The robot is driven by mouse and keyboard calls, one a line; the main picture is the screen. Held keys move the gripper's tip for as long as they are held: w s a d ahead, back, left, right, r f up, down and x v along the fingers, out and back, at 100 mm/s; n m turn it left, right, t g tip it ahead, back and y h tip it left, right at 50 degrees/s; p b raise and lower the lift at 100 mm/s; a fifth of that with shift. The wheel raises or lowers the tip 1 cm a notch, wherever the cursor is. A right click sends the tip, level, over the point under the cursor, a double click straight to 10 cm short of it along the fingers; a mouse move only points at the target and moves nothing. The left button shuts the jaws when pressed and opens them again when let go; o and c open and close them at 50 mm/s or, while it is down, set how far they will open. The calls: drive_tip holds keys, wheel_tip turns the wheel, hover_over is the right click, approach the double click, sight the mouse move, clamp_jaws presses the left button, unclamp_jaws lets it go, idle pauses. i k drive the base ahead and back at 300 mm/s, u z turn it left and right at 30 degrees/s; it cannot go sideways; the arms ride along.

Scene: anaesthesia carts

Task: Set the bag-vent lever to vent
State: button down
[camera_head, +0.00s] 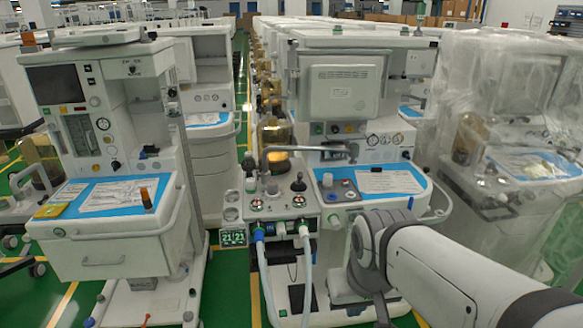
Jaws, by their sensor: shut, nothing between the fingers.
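The anaesthesia cart in the middle (320,110) faces me, with a valve block (270,207) at its front left. On top of this block stand a small black-knobbed part (298,184) and a bent grey tube (305,149). I cannot tell for sure which small part is the bag-vent lever, or which way it is set; the parts are too small. My arm (430,262) reaches in from the lower right, in front of the middle cart's right side. My gripper's fingertips do not show; the arm's end hides that area.
Another cart (110,240) stands at the left, and a plastic-wrapped one (500,110) at the right. Pale hoses (306,265) hang from the valve block. A blue work surface (395,180) with a paper lies right of the block. Green floor (232,285) shows between the left and middle carts.

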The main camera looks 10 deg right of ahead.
sight(300, 174)
drive_tip(key=i, duration=0.85)
drive_tip(key=u, duration=0.05)
